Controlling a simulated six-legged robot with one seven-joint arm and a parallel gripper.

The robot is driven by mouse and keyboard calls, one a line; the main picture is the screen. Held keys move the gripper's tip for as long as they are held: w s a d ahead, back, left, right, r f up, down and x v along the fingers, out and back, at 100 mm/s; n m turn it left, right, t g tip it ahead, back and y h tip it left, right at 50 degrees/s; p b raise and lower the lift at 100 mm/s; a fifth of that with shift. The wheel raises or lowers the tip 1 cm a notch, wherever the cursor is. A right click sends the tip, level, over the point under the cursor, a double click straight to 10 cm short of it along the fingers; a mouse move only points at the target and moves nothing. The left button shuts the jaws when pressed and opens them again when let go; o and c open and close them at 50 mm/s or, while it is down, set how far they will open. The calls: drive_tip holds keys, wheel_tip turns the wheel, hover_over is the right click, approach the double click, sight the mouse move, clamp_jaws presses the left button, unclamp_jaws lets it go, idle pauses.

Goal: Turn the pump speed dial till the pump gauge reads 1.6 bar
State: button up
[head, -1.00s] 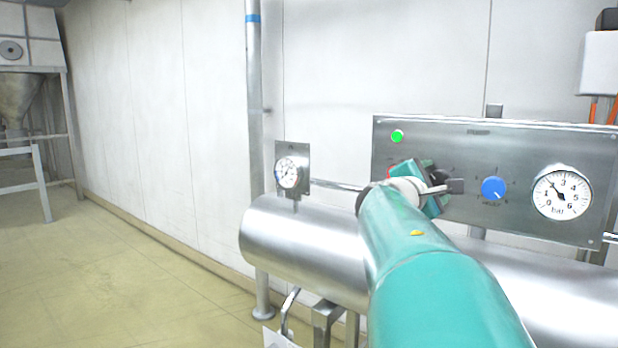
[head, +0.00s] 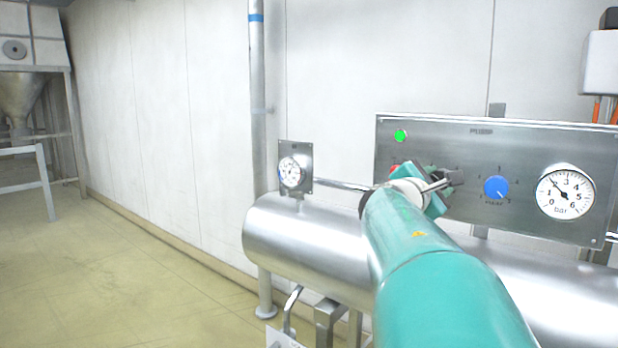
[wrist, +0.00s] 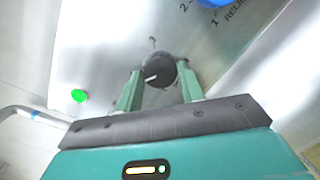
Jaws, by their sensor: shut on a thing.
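My gripper (wrist: 160,80) is shut on a round black dial (wrist: 157,68) on the steel panel. The dial has a white pointer mark and sits between the two green fingers. In the head view my gripper (head: 446,182) is at the panel's front, and my wrist hides most of the dial and its scale. The pump gauge (head: 565,193) is at the right of the panel, white, marked 0 to 6 bar. Its black needle points up and left, close to the 2; the exact value is hard to read.
A blue dial (head: 496,187) marked as relief sits between my gripper and the gauge. A green lamp (head: 400,135) is lit at upper left, and a red part (head: 394,169) is partly hidden. A smaller gauge (head: 291,172) stands left, above a steel cylinder (head: 300,240).

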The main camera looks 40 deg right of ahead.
drive_tip(key=n, duration=0.4)
drive_tip(key=shift+s+n+h, duration=0.1)
drive_tip(key=shift+n+h, duration=0.2)
drive_tip(key=shift+n, duration=0.1)
idle(0.4)
drive_tip(key=o, duration=1)
drive_tip(key=shift+d+f, duration=0.1)
drive_tip(key=shift+d, duration=0.1)
drive_tip(key=shift+c, duration=0.2)
drive_tip(key=a, duration=1.4)
drive_tip(key=shift+s+f, duration=0.4)
